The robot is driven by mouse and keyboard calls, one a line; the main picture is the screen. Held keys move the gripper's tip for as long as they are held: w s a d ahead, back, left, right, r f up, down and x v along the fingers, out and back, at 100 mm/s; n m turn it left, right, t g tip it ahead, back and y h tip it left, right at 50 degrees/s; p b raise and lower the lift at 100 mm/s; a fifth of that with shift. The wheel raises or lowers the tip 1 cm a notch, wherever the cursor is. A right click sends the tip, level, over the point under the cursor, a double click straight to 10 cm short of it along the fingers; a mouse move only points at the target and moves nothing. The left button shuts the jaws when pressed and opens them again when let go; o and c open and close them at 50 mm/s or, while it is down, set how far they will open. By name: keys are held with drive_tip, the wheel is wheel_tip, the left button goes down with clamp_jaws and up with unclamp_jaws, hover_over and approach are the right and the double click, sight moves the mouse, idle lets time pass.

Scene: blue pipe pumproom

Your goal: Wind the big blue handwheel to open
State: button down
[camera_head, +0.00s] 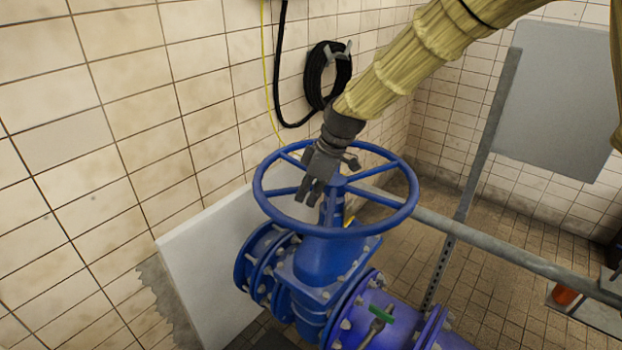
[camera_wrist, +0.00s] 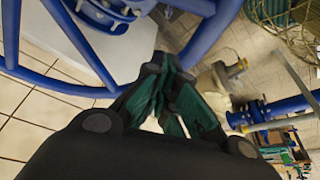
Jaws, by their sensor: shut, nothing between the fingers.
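The big blue handwheel (camera_head: 340,231) lies nearly level on top of a blue valve body (camera_head: 318,262) in the head view. Its thin spokes meet at a central hub. My gripper (camera_head: 308,197) points down over the left part of the wheel, between the rim and the hub. Its fingers are together with nothing held. In the wrist view, my gripper (camera_wrist: 163,82) has its dark green fingers close together, and blue bars of the handwheel (camera_wrist: 207,33) pass on both sides. Whether the fingers touch a spoke or the rim is unclear.
A black hose coil (camera_head: 326,75) hangs on the tiled wall behind the wheel. A white panel (camera_head: 200,265) leans left of the valve. A grey rail (camera_head: 490,249) runs off to the right, with an upright post (camera_head: 470,185) beside it.

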drive_tip(key=shift+s+d+f+p, duration=0.15)
drive_tip(key=shift+d+f+p, duration=0.25)
drive_tip(key=shift+f, duration=0.25)
drive_tip(key=shift+s+d+f+p, duration=0.1)
drive_tip(key=shift+d+f+p, duration=0.3)
drive_tip(key=shift+f, duration=0.3)
drive_tip(key=shift+s+d+f+p, duration=0.15)
drive_tip(key=shift+d+f+p, duration=0.15)
drive_tip(key=shift+f+p, duration=0.25)
drive_tip(key=shift+d+f, duration=0.1)
drive_tip(key=shift+f, duration=0.05)
drive_tip(key=shift+d, duration=0.1)
